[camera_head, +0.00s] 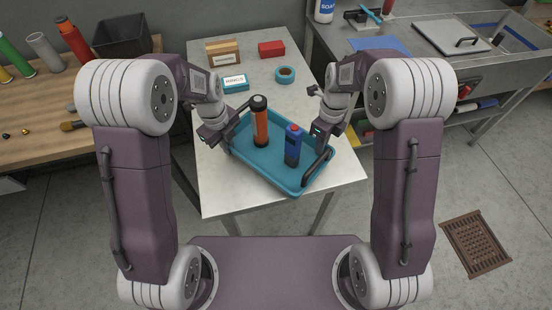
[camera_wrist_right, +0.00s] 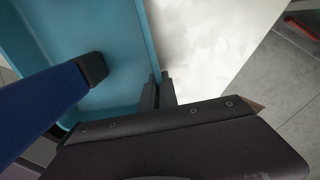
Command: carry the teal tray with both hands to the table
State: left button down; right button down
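The teal tray (camera_head: 262,170) is at the near part of the pale table, turned at an angle, with dark handles at its ends. I cannot tell whether it rests on the top or is just above it. An orange bottle with a black cap (camera_head: 261,128) and a blue bottle (camera_head: 293,147) stand in it. My left gripper (camera_head: 226,140) is at the tray's left end; its fingers are too small to judge. My right gripper (camera_head: 322,140) is at the right end. In the right wrist view its fingers (camera_wrist_right: 159,92) are close together at the tray's rim (camera_wrist_right: 147,40).
The pale table (camera_head: 340,168) also bears a cardboard-coloured box (camera_head: 223,52), a red box (camera_head: 271,49), a teal-and-white box (camera_head: 235,83) and a teal tape roll (camera_head: 285,74) behind the tray. A wooden bench (camera_head: 40,140) stands left, a sink counter (camera_head: 400,60) right. A floor grate (camera_head: 476,243) lies right.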

pick_arm(q)
jog(key=shift+f+b, duration=0.35)
jog(key=shift+f, duration=0.35)
pick_arm(e)
jog(key=shift+f, duration=0.75)
pick_arm(q)
jog(key=c, duration=1.6)
grip_release()
jog(key=shift+r, duration=0.1)
jog(key=shift+c, duration=0.2)
pick_arm(e)
jog(key=c, duration=1.6)
grip_release()
jog(key=shift+r, duration=0.15)
jog(key=shift+c, duration=0.2)
pick_arm(q)
notch_tip(320, 180, up, 12)
jog(key=shift+s+a, duration=0.3)
jog(key=shift+s, duration=0.1)
pick_arm(e)
notch_tip(320, 180, up, 12)
jog(key=shift+w+d, duration=0.3)
jog(key=shift+w, duration=0.05)
